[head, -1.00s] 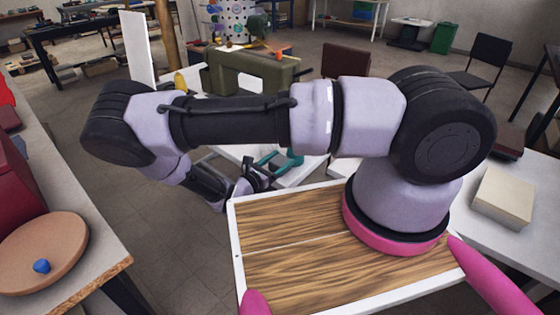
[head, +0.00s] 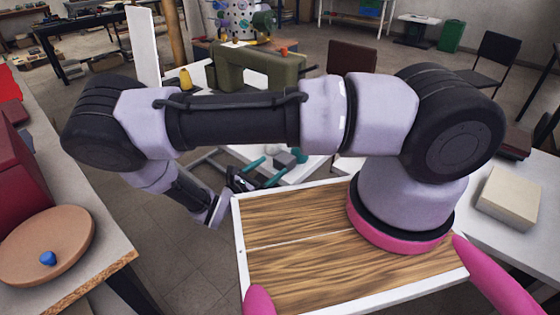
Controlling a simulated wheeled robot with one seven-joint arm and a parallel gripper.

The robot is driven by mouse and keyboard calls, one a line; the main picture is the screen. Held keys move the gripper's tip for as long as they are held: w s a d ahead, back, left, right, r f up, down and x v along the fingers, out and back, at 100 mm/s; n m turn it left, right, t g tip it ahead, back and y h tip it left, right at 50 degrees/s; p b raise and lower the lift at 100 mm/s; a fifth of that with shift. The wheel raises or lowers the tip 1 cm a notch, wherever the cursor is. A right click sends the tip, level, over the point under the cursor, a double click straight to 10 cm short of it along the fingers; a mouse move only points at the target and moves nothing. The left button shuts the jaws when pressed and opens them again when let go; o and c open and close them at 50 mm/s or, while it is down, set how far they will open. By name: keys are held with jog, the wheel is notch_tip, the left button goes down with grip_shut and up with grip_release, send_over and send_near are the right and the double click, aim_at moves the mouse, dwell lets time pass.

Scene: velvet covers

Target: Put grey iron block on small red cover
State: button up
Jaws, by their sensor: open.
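A small grey block (head: 285,160) sits on the white table beyond my wooden-topped base, partly hidden by my gripper and arm. My gripper (head: 266,170) is open, its teal fingers pointing toward the block. The block shows at the fingertips; I cannot tell whether it is between them or touching. A bright red patch (head: 7,109) shows at the left edge on the left table, cut off by the frame; I cannot tell if it is the small red cover.
An olive sewing machine (head: 255,68) and yellow bottle (head: 185,79) stand behind my arm. A pale box (head: 508,198) lies at right.

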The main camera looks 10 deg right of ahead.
jog(key=shift+v, duration=2.3)
jog(key=d+r+m+g+y, duration=0.35)
jog(key=r+m, duration=0.25)
jog(key=r, duration=0.4)
jog(key=w+d+r+m+g+y, duration=0.1)
jog(key=d+r+m+g+y, duration=0.1)
jog(key=r+m+g+y, duration=0.45)
jog(key=d+r+m+g+y, duration=0.15)
jog(key=r+m, duration=0.45)
jog(key=r, duration=0.8)
jog(key=s+d+r+m+t+y, duration=0.2)
jog(key=s+d+r+m+t, duration=0.2)
jog(key=r, duration=0.6)
jog(key=s+d+r+m+t+y, duration=0.3)
jog(key=s+d+r+m+t, duration=0.1)
jog(key=r+m, duration=0.3)
jog(key=v, duration=0.3)
jog(key=shift+d+r, duration=0.15)
jog(key=shift+d, duration=0.3)
